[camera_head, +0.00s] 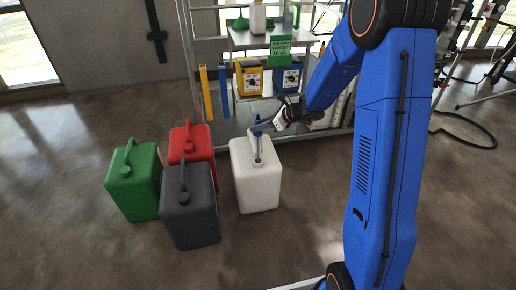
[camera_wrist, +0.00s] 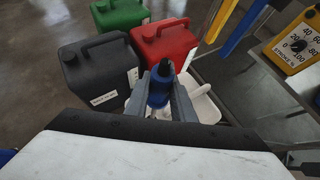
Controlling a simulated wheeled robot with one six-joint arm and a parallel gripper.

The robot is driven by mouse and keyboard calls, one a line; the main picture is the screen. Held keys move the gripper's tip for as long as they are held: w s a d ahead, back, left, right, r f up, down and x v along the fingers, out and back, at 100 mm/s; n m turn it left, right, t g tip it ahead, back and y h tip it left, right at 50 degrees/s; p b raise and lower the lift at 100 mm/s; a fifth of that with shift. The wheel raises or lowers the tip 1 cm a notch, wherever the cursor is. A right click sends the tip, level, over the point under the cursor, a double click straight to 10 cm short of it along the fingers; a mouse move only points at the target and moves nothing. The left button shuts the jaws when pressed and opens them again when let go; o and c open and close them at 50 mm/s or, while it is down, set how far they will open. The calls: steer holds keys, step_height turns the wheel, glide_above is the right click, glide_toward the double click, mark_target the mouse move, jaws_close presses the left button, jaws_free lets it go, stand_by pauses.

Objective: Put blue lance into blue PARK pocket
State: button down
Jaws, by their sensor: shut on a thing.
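My gripper (camera_head: 268,126) is shut on the blue lance (camera_head: 257,132) above the white canister (camera_head: 257,183). The lance's pale tube runs down to the canister's top; its lower end is hidden, so I cannot tell how deep it reaches. In the wrist view, the fingers (camera_wrist: 161,100) flank the lance's blue head (camera_wrist: 160,86), which has a dark tip. The white canister (camera_wrist: 207,108) shows partly behind them. On the rack, a blue upright strip (camera_head: 223,92) stands beside a yellow one (camera_head: 203,92). No PARK lettering is readable, so I cannot tell which part is the blue PARK pocket.
Green (camera_head: 134,183), red (camera_head: 192,147) and dark grey (camera_head: 189,207) canisters stand close on the left. Floor in front is clear.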

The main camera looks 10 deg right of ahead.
step_height(320, 180, up, 29)
steer(key=shift+r, duration=0.15)
stand_by(1.9)
